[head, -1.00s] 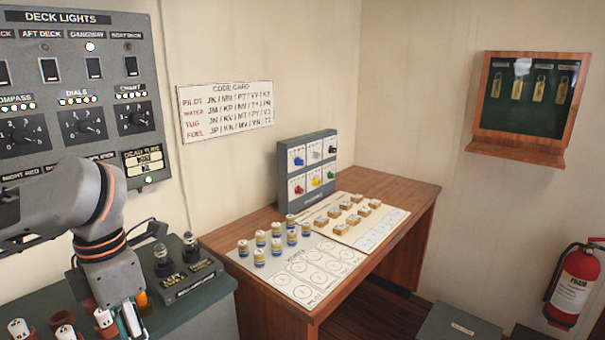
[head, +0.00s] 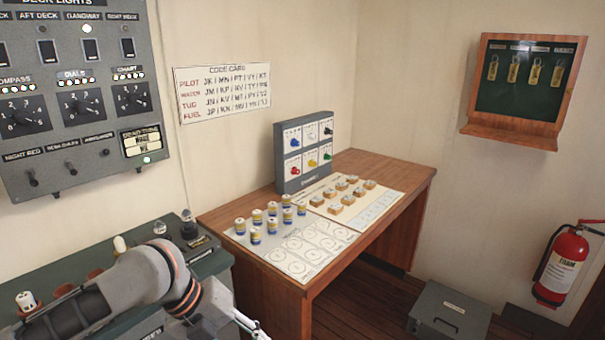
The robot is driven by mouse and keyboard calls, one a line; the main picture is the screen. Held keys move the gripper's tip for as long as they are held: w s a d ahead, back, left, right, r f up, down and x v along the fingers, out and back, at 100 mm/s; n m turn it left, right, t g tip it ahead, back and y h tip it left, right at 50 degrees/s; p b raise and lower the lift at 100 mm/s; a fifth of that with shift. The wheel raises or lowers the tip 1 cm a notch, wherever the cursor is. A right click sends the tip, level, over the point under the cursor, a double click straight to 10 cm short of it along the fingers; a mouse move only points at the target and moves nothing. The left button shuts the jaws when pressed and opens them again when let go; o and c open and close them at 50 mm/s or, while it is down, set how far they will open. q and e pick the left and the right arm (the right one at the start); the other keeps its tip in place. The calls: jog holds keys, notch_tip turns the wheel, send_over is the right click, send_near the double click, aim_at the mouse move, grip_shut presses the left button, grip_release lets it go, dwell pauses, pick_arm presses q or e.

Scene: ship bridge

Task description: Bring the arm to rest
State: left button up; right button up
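My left arm comes in from the lower left of the head view. Its forearm and wrist lie low, in front of the green-topped console (head: 207,265). My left gripper (head: 245,325) is at the bottom edge, mostly cut off by the frame; only a pale part of it shows, so its opening cannot be judged. Nothing is seen held in it. My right arm and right gripper are out of view.
A wooden desk (head: 393,205) carries blue-and-yellow cylinders (head: 273,224), wooden blocks (head: 335,207) and a grey switch box (head: 303,152). A switch panel (head: 78,100) hangs left.

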pick_arm(q)
jog(key=w+d+f+n+t+h, duration=0.1)
jog(key=d+f+n+t, duration=0.15)
jog(key=f+n, duration=0.45)
jog(key=w+d+f+n+t+h, duration=0.1)
jog(key=f+n+t, duration=0.2)
jog(key=f+n, duration=0.45)
jog(key=s+a+f+n+t+y, duration=0.3)
jog(key=s+a+f+n+y, duration=0.2)
jog(key=s+a+f+n, duration=0.9)
jog(key=shift+s+a+y, duration=0.4)
jog(key=shift+s+a, duration=0.2)
jog(key=shift+a, duration=0.1)
jog(key=shift+f+n+t, duration=0.1)
jog(key=shift+n+t, duration=0.15)
jog(key=shift+c, duration=1.2)
